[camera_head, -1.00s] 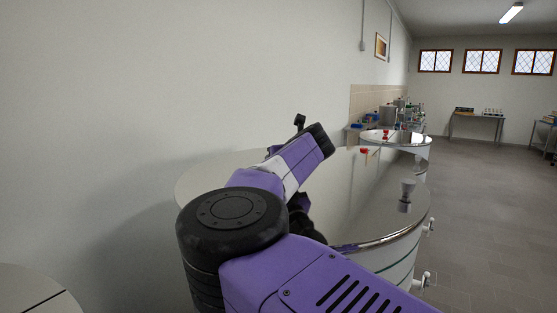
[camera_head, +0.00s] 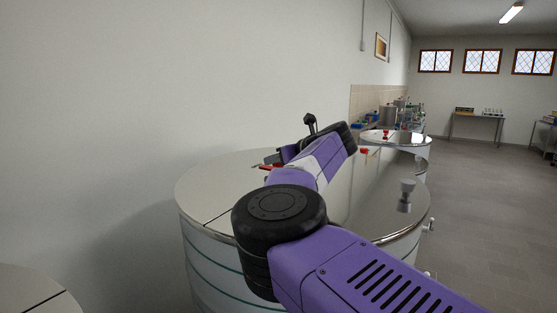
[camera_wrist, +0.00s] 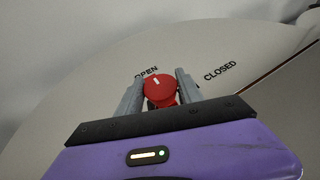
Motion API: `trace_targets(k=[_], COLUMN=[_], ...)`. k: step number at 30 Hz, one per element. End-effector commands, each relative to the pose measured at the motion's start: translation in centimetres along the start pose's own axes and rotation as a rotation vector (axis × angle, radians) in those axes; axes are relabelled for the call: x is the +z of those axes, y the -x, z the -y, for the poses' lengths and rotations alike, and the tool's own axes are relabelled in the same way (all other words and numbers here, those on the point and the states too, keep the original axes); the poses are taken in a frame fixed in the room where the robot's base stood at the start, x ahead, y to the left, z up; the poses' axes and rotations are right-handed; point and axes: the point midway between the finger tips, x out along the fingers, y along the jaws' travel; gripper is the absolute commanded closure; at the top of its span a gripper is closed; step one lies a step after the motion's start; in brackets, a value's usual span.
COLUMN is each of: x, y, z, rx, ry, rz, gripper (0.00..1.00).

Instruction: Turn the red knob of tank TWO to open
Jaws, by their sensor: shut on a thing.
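In the wrist view a red knob (camera_wrist: 159,88) sits on the tank lid between the two fingers of my gripper (camera_wrist: 159,90). The gripper is shut on the knob. The knob's white mark points up in the picture, toward the printed word OPEN (camera_wrist: 146,72), which is partly covered by a finger. The word CLOSED (camera_wrist: 220,71) is printed to the right. In the head view the tank (camera_head: 204,236) is below my arm, and a bit of red (camera_head: 271,166) shows beside my gripper. No tank number is readable.
A third tank lid (camera_head: 30,292) shows at lower left. A wall rises close on the left; the floor (camera_head: 490,200) on the right is clear.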

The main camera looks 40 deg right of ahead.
Motion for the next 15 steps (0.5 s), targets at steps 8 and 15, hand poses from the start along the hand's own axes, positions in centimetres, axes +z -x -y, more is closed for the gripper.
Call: trace_targets(k=[8,15], x=[0.09,-0.01], y=[0.00,0.22], z=[-0.07,0.00], rx=[0.001,-0.001], ry=[0.000,0.000], rz=[0.001,0.001], gripper=[0.36,0.36])
